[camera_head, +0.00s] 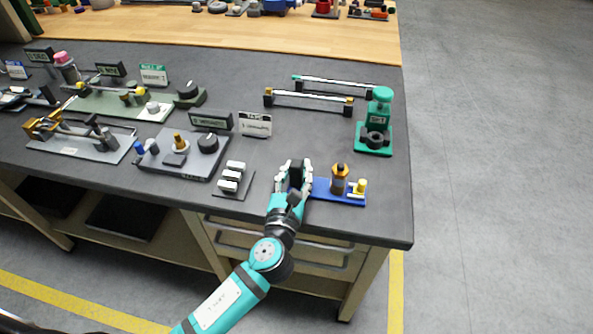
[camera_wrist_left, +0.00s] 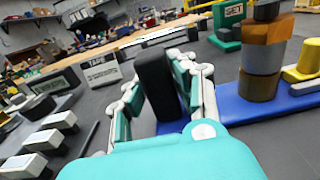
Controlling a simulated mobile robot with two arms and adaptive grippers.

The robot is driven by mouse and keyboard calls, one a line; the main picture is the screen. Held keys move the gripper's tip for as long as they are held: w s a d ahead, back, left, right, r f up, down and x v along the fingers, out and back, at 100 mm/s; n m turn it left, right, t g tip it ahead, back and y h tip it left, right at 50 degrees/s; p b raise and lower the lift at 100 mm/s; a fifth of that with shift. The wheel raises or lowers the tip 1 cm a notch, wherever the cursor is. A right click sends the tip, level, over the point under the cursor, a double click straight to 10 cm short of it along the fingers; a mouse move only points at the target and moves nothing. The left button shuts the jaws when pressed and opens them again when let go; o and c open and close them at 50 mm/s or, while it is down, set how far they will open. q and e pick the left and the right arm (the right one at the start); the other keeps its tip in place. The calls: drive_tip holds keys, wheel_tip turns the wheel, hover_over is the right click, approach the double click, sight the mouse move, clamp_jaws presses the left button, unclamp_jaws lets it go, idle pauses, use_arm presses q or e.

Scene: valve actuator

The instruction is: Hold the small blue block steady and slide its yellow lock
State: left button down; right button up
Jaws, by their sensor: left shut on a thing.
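The blue block (camera_head: 338,196) is a low, flat blue base near the front right of the dark bench. A brown and orange cylinder (camera_head: 339,179) stands on it, and a yellow lock piece (camera_head: 360,188) sits at its right end. In the left wrist view the blue base (camera_wrist_left: 248,112) and the yellow piece (camera_wrist_left: 305,62) show at the right. My left gripper (camera_head: 296,173) is at the left end of the base, shut on a black upright block (camera_wrist_left: 156,82) between its teal fingers. The fingers partly hide the left end. My right gripper is not in view.
A plate with several white switches (camera_head: 232,180) lies just left of my gripper. A green press-like device (camera_head: 376,125) and rails (camera_head: 308,99) stand behind. More fixtures fill the bench's left side. The bench's right edge is close to the yellow piece.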

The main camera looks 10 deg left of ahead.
use_arm(q)
drive_tip(key=shift+r, duration=0.2)
idle(1.0)
drive_tip(key=c, duration=1)
unclamp_jaws()
drive_tip(key=s, duration=1.2)
